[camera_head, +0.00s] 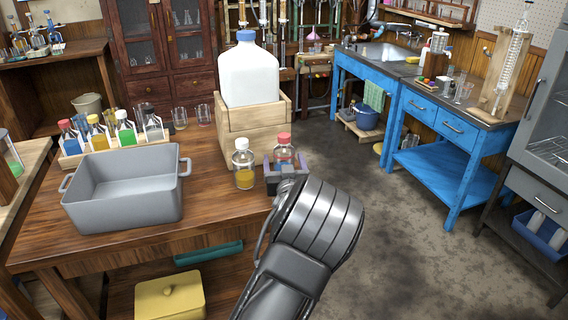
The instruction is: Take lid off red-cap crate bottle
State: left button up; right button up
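A clear bottle with a red cap (285,138) stands upright near the table's right edge, its lower part inside a dark, squared holder or set of jaws (271,176). Another red-capped bottle (71,138), with blue contents, stands in the wooden crate (72,161) at the left. My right arm comes in from the bottom, and its wrist lies just in front of the bottle near the table's right edge. The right gripper's fingers are hidden by the wrist or cannot be told apart from the dark piece around that bottle. My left gripper is not in view.
A white-capped bottle with yellow liquid (244,166) stands just left of the near red-capped bottle. A grey tub (125,206) fills the table's left part. A large blue-capped jug (248,75) sits in a wooden box (255,120) behind. Bare table lies between tub and bottles.

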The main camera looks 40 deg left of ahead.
aim_at(284, 134)
pick_arm(q)
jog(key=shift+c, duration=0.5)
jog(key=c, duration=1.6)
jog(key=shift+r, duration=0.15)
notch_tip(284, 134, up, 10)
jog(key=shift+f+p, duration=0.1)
jog(key=shift+p, duration=0.9)
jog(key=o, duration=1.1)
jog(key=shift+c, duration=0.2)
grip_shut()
